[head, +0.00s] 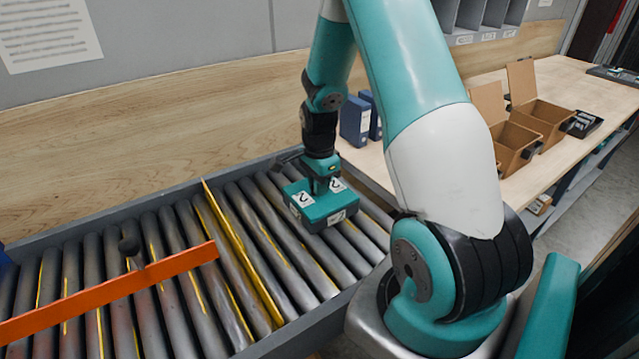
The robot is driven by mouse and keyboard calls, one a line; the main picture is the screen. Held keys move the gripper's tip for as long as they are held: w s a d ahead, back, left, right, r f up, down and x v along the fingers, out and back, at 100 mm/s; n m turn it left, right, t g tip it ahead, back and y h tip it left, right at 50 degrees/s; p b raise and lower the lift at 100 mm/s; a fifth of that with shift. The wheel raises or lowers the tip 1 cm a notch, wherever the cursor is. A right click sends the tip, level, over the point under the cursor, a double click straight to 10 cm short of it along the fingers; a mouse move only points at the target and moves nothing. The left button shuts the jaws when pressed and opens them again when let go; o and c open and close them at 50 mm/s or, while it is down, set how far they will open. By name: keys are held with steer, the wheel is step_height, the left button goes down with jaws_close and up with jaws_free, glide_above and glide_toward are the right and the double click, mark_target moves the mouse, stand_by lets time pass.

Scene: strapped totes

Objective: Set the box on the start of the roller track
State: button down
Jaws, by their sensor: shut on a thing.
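A teal box (322,213) with white number labels is at the right part of the roller track (178,262). My gripper (322,187) is above the box, pointing down, and is shut on the middle of its top. The fingertips are partly hidden by the box and the wrist. The box is over the grey rollers, right of an upright yellow divider (240,255). I cannot tell whether its underside touches the rollers.
An orange bar (110,292) crosses the rollers at the left. Blue binders (356,121) stand behind my arm. Open cardboard boxes (540,118) and a black tray (582,124) are on the wooden bench at the right. Rollers between bar and divider are bare.

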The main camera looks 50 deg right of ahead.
steer(key=shift+f, duration=0.15)
steer(key=c, duration=1.2)
jaws_free()
steer(key=shift+o, duration=0.2)
step_height(320, 180, up, 12)
steer(key=b, duration=0.2)
steer(key=s+a+r+n+y, duration=0.1)
steer(key=a+r+n, duration=0.2)
steer(key=a+n, duration=0.35)
steer(key=s+a+r+n, duration=0.15)
steer(key=a+n, duration=0.25)
steer(key=a, duration=0.6)
steer(key=s+a+r+n+y, duration=0.1)
steer(key=s+a+r+n, duration=0.1)
steer(key=s+a+n, duration=0.5)
steer(key=s+a+r+n+y, duration=0.1)
steer(key=s+a+n+y, duration=0.1)
steer(key=s+a+n, duration=0.6)
steer(key=shift+a+r+n, duration=0.35)
steer(key=shift+r+n, duration=0.05)
steer(key=shift+n, duration=0.85)
